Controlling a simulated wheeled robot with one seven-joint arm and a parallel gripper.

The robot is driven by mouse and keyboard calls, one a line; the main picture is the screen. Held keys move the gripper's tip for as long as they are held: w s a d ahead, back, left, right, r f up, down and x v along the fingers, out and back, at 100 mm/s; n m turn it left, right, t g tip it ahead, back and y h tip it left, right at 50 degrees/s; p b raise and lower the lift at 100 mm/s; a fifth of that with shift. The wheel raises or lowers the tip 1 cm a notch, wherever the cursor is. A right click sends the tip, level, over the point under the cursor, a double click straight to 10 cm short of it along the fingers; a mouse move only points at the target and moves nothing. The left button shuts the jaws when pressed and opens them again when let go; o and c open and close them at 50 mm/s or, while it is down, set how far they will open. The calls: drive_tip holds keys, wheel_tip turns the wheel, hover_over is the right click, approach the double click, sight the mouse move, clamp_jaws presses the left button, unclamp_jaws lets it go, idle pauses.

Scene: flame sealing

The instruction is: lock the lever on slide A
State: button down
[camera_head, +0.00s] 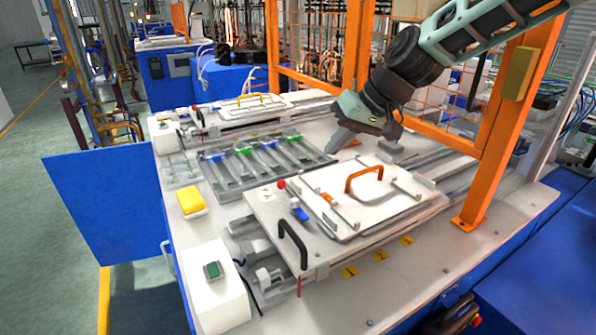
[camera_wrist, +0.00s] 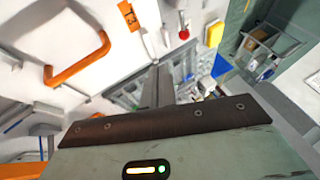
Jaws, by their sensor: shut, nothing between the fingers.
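The near slide carries a white plate (camera_head: 340,209) with an orange handle (camera_head: 364,177); the handle also shows in the wrist view (camera_wrist: 82,72). A lever with a red knob (camera_head: 281,184) stands at the plate's left corner; its knob also shows in the wrist view (camera_wrist: 184,34). I cannot read a letter that marks slide A. My gripper (camera_head: 334,146) is above the table behind the near slide, to the right of the red knob and apart from it. Its fingers (camera_wrist: 157,82) are shut and empty.
A rack with green and blue clips (camera_head: 262,160) lies between the slides. A far slide has a yellow handle (camera_head: 252,98). An orange post (camera_head: 512,120) stands at right. A black handle (camera_head: 293,243) rises at the near slide's front. A yellow box (camera_head: 190,200) sits at left.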

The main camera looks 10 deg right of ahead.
sight(299, 186)
drive_tip(key=p+x, duration=0.1)
drive_tip(key=x, duration=0.6)
drive_tip(key=shift+p, duration=0.3)
drive_tip(key=a, duration=0.1)
drive_tip(key=a+p, duration=0.1)
drive_tip(key=a+f, duration=0.1)
drive_tip(key=shift+s+a, duration=0.15)
drive_tip(key=shift+s, duration=0.1)
drive_tip(key=shift+a+f, duration=0.2)
drive_tip(key=shift+a, duration=0.15)
